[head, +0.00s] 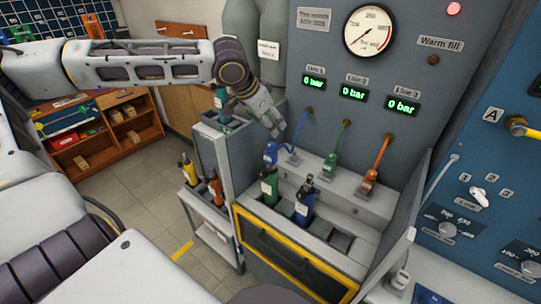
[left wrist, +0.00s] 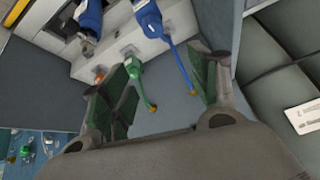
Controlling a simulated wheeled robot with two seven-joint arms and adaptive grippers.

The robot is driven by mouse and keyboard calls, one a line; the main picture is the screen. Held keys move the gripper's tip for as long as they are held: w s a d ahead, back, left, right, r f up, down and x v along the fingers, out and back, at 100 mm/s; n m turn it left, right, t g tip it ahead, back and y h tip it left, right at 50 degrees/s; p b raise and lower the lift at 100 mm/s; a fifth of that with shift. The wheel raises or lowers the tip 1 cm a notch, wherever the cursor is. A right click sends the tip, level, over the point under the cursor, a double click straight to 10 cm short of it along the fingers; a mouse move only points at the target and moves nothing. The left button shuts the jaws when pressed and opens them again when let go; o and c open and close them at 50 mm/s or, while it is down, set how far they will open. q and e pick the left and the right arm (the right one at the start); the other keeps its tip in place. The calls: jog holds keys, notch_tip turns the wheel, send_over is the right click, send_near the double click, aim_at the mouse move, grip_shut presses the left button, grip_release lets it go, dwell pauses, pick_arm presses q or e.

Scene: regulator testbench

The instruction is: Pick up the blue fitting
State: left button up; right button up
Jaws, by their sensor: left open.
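My right gripper is not in view.
A green fitting (head: 329,166) and an orange fitting (head: 367,182) stand to the right on the ledge. A green bottle (head: 268,188) and a blue bottle (head: 304,206) stand in front. A grey cabinet (head: 215,150) is at the left, the panel (head: 330,120) behind.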

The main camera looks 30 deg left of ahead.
aim_at(271, 156)
pick_arm(q)
jog(key=s+n, duration=0.1)
jog(key=s+f+n+g, duration=0.1)
jog(key=s+a+g, duration=0.1)
jog(key=shift+f+n, duration=0.3)
jog(key=shift+n, duration=0.1)
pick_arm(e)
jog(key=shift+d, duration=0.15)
pick_arm(q)
jog(key=shift+f+y, duration=0.1)
jog(key=shift+y, duration=0.2)
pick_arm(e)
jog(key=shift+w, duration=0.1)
pick_arm(q)
jog(key=x, duration=0.8)
jog(key=shift+w+f+b, duration=0.15)
jog(key=shift+f+b, duration=0.05)
jog(key=shift+b, duration=0.2)
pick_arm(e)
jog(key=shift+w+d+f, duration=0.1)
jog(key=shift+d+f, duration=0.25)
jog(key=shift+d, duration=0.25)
